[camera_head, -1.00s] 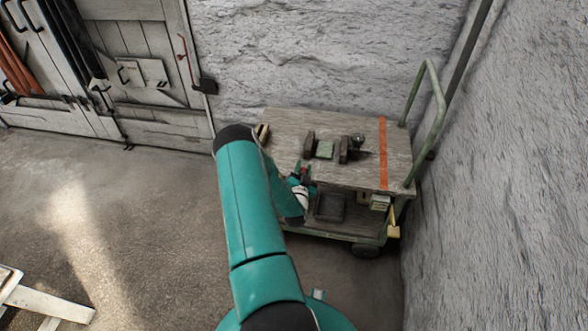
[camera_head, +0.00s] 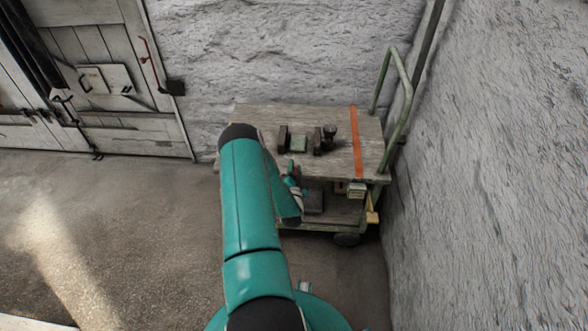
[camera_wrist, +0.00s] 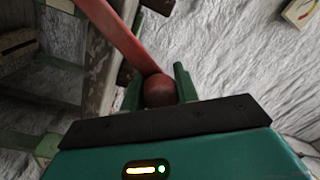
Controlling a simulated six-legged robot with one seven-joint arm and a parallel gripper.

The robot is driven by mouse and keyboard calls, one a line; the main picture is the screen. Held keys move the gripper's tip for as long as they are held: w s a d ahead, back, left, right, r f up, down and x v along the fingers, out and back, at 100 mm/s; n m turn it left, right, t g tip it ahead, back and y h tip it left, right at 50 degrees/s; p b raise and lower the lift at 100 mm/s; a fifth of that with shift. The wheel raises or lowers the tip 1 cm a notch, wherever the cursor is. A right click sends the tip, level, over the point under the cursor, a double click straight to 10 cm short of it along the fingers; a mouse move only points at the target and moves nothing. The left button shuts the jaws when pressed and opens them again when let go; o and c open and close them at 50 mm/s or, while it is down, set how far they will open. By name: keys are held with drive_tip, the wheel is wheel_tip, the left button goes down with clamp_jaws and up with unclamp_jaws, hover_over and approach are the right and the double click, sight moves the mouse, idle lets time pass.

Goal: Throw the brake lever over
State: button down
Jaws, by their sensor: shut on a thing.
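The brake lever (camera_wrist: 125,38) is a red bar that ends in a dull red ball knob (camera_wrist: 159,90). In the wrist view it runs from the upper left down to my gripper (camera_wrist: 159,86). My gripper's two green fingers are shut on the knob, one on each side. In the head view my gripper (camera_head: 294,182) is at the front edge of the trolley (camera_head: 250,116), partly hidden by my teal arm. A small red piece of the lever (camera_head: 291,167) shows just above it. The lever's pivot is not clear in either view.
The trolley has a wooden top with a vise-like block (camera_head: 299,142), an orange stripe (camera_head: 357,145) and a green handle (camera_head: 404,85). Rough walls stand close behind and to the right. The floor (camera_head: 130,220) to the left is open, before a wooden door (camera_head: 105,60).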

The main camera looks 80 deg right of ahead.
drive_tip(key=shift+s+f, duration=0.1)
drive_tip(key=shift+f, duration=0.05)
drive_tip(key=c, duration=1.1)
unclamp_jaws()
drive_tip(key=shift+a, duration=0.15)
drive_tip(key=v, duration=1.3)
drive_tip(key=shift+a, duration=0.3)
